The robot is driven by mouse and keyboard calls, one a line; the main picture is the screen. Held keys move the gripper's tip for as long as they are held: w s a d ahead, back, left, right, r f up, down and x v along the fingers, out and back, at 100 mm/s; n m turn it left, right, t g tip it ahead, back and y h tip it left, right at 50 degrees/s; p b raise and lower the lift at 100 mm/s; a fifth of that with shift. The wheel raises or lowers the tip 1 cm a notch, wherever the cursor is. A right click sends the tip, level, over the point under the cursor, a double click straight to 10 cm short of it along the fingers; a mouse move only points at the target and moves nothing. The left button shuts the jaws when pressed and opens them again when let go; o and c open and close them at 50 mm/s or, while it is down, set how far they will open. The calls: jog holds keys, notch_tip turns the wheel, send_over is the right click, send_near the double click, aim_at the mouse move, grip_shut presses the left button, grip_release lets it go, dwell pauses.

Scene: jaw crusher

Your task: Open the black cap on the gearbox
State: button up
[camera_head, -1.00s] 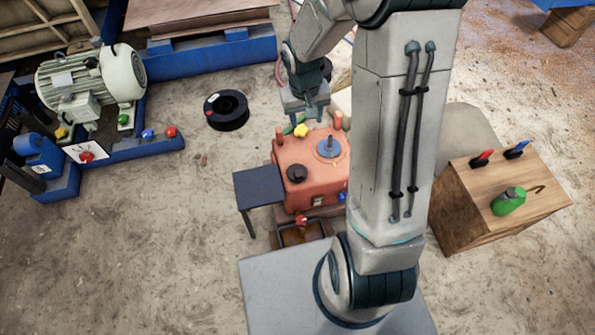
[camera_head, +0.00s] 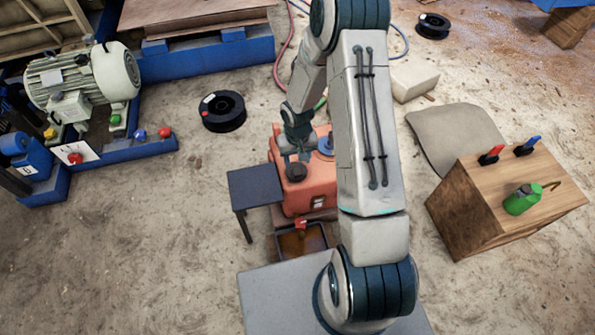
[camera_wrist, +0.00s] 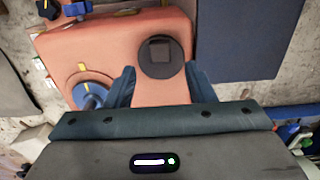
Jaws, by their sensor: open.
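The gearbox (camera_head: 292,198) is an orange-red box in the middle of the head view, partly hidden by my arm. The round black cap (camera_head: 296,171) with a raised square centre sits on its top. In the wrist view the black cap (camera_wrist: 161,57) lies just beyond my fingertips, about midway between them. My gripper (camera_head: 296,156) is open and empty, above and just behind the cap; its two fingers also show in the wrist view (camera_wrist: 160,76). I see no contact between fingers and cap. A blue fitting (camera_wrist: 88,93) stands on the gearbox top.
A small dark table (camera_head: 255,186) stands left of the gearbox, near the cap. An open tray (camera_head: 318,238) lies in front below. A wooden box (camera_head: 520,190) with a green oil can (camera_head: 522,200) is at the right. A black spool (camera_head: 222,111) lies on the floor behind.

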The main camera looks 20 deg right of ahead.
aim_at(297, 171)
notch_tip(297, 171, down, 6)
jog(key=shift+b, duration=0.65)
grip_shut()
